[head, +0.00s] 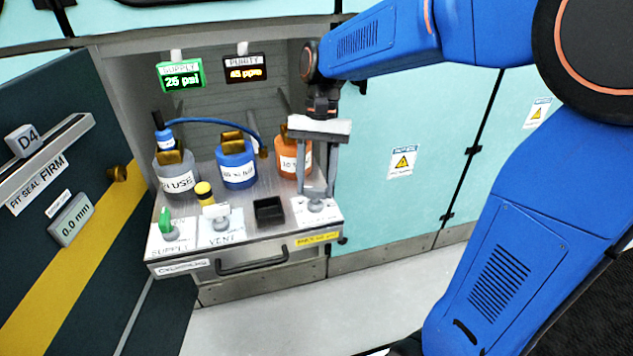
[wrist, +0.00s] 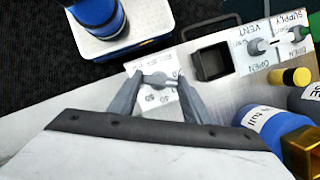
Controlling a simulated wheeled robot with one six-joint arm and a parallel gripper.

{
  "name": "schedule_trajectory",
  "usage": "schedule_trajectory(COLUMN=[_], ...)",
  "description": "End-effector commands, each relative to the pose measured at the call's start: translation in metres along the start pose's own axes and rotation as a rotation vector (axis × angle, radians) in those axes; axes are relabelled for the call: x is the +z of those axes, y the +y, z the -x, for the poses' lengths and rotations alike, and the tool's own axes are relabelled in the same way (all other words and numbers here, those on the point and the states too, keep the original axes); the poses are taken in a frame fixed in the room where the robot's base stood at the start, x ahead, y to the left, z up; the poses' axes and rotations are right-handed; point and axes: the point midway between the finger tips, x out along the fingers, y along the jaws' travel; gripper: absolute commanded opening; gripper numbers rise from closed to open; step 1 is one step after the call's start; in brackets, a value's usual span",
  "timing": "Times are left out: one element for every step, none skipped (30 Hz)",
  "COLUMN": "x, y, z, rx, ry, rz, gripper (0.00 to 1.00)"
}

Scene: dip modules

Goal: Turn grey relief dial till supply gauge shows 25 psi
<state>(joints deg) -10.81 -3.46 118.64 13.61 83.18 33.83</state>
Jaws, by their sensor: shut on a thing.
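The supply gauge (head: 181,75) is a small screen at the upper left of the cabinet in the head view. It has a green frame and reads 25 psi. The grey relief dial (head: 316,206) sits on a white plate at the right front corner of the metal drawer top. My gripper (head: 317,192) reaches down over it, with its fingers shut on the dial. In the wrist view the dial (wrist: 158,80) lies between the two grey fingertips of my gripper (wrist: 157,77), and its scale marks are partly covered.
The purity screen (head: 245,68) glows orange beside the gauge. A grey bottle (head: 177,178), a blue bottle (head: 237,165) and an orange bottle (head: 290,158) stand behind the dial. The green supply lever (head: 166,222) and vent knob (head: 221,222) are to its left. An open door (head: 50,270) borders the left.

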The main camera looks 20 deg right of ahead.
Motion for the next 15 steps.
schedule_trajectory(x=[0.0003, 0.0003, 0.0003, 0.0002, 0.0002, 0.0002, 0.0002, 0.0002, 0.0001, 0.0001, 0.0001, 0.0001, 0.0001, 0.0001, 0.0001], y=[-0.001, -0.001, -0.0009, -0.001, -0.0009, -0.0009, -0.0009, -0.0008, -0.0008, -0.0008, -0.0008, -0.0008, -0.0008, -0.0008, -0.0008], z=[-0.0001, -0.0001, 0.0, 0.0, 0.0001, 0.0002, 0.0002, 0.0002, 0.0003, 0.0003, 0.0003, 0.0003, 0.0003, 0.0003, 0.0003], rx=[0.014, 0.021, 0.029, 0.032, 0.035, 0.037, 0.037, 0.038, 0.037, 0.037, 0.037, 0.037, 0.037, 0.037, 0.037], ry=[0.0, 0.0, 0.0, 0.0, 0.0, 0.0, 0.0, 0.0, 0.0, 0.0, 0.0, 0.0, 0.0, 0.0, 0.0], rz=[0.033, 0.051, 0.068, 0.078, 0.085, 0.091, 0.092, 0.093, 0.093, 0.092, 0.092, 0.092, 0.092, 0.091, 0.091], gripper=[0.21, 0.21, 0.21, 0.21, 0.21, 0.21, 0.21, 0.21, 0.21, 0.21, 0.21, 0.21, 0.21, 0.21, 0.51])
